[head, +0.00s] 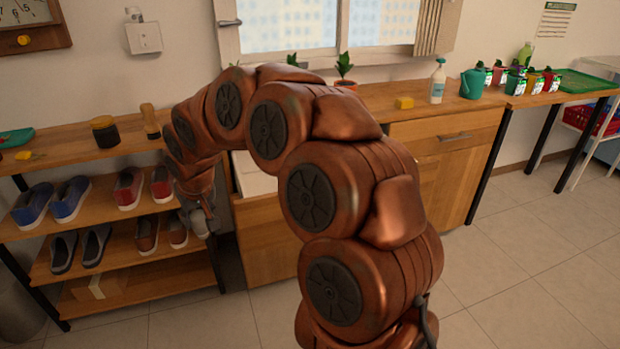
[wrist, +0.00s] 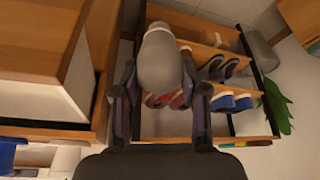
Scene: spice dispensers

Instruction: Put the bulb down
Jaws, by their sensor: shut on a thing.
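The bulb (wrist: 160,62) is grey and rounded. It sits between the two dark fingers of my gripper (wrist: 160,88) in the wrist view, which are shut on it. Its narrower end is at the top of that view. In the head view my gripper (head: 198,208) hangs low beside the right end of the shoe rack, with the pale bulb (head: 199,225) at its tip. The bulb is held in the air, apart from the shelves. My own arm hides part of the area behind it.
The shoe rack (head: 125,285) holds several pairs of shoes on its shelves. Right of my gripper, a cabinet drawer (head: 254,178) with a white inside stands open. A black jar (head: 105,132) and a wooden item (head: 150,121) stand on the rack's top. Floor (head: 535,265) at right is clear.

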